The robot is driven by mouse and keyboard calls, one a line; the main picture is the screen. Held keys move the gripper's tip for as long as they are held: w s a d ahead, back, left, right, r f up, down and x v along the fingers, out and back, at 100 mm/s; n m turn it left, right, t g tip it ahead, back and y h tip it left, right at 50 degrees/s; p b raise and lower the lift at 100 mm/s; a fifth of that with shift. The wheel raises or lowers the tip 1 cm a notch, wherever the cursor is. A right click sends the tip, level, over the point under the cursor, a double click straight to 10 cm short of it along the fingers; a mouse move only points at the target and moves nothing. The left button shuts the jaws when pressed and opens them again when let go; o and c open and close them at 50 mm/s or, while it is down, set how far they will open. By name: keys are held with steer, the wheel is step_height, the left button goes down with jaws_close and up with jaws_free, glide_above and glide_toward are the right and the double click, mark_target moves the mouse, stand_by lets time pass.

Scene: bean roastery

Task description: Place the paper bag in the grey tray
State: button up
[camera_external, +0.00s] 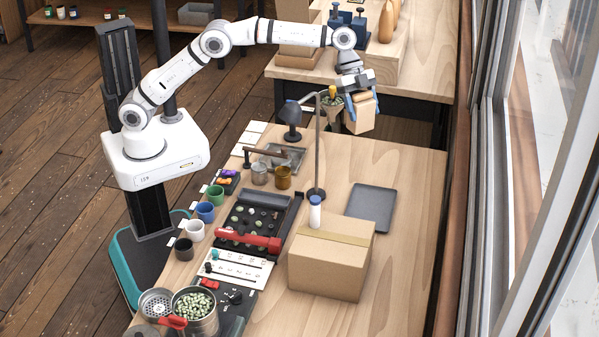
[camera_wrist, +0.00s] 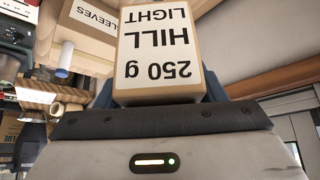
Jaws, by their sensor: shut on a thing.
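The paper bag (camera_external: 364,113) is brown and held up in the air above the far end of the workbench. In the wrist view the bag (camera_wrist: 160,55) fills the top middle, its white label reading "250 g HILL LIGHT" upside down. My gripper (camera_external: 352,105) is shut on the bag, with blue fingers at its sides. The flat grey tray (camera_external: 371,203) lies on the bench behind the cardboard box and looks empty. The bag is beyond the tray and well above bench height, apart from it. I cannot pick out the tray in the wrist view.
A thin lamp post (camera_external: 318,145) rises left of the tray. Cups and equipment line the bench's left side. Windows are at right.

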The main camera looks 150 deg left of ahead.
step_height(320, 180, down, 25)
steer(key=p, duration=0.1)
steer(key=shift+f, duration=0.2)
stand_by(0.3)
steer(key=shift+f+b, duration=0.3)
steer(key=shift+f+b, duration=0.35)
steer(key=shift+b, duration=0.3)
steer(key=o, duration=1.1)
steer(key=shift+o, duration=0.2)
steer(key=shift+r, duration=0.15)
